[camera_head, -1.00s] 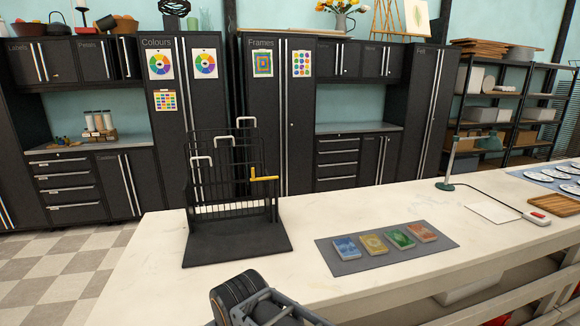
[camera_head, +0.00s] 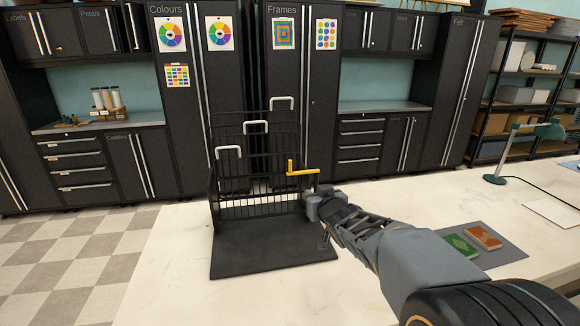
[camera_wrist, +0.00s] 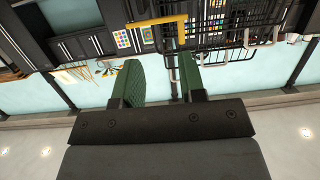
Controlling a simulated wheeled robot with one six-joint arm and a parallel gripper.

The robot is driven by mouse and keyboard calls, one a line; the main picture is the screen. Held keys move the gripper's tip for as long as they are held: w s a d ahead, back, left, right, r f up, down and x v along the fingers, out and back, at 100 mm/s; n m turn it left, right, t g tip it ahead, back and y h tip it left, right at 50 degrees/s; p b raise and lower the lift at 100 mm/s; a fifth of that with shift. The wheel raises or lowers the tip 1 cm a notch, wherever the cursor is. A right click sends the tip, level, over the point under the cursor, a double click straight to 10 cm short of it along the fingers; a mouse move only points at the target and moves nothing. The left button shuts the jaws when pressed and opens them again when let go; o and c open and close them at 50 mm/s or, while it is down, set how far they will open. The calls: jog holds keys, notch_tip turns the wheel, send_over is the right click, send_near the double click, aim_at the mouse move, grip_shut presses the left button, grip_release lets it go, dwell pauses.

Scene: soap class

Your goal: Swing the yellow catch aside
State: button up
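The yellow catch (camera_head: 302,172) is a small L-shaped bar at the right end of the black wire rack (camera_head: 262,208). Its short arm points up and its longer arm runs to the right. In the wrist view the catch (camera_wrist: 158,21) lies beyond the fingertips, across the gap between them. My gripper (camera_head: 318,194) is just below and right of the catch in the head view. In the wrist view my gripper (camera_wrist: 161,62) has two green-padded fingers apart, with nothing between them. Whether a fingertip touches the catch is not clear.
The rack has several white-handled wire panels and a flat black base (camera_head: 270,252) on the white counter (camera_head: 170,270). A grey mat (camera_head: 505,252) with coloured card stacks lies to the right, partly behind my arm. The counter left of the rack is clear.

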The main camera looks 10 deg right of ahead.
aim_at(291, 166)
jog(key=w+a+y+p, duration=0.1)
jog(key=w, duration=0.4)
jog(key=w+a+r+n+t+y+p, duration=0.1)
jog(key=w, duration=0.5)
jog(key=w+a+t+y+p, duration=0.1)
jog(key=w+a, duration=0.1)
jog(key=w, duration=0.3)
jog(key=shift+w+r+n, duration=0.3)
jog(key=shift+w+r, duration=0.05)
jog(key=shift+r, duration=0.05)
jog(key=shift+d, duration=0.1)
grip_shut()
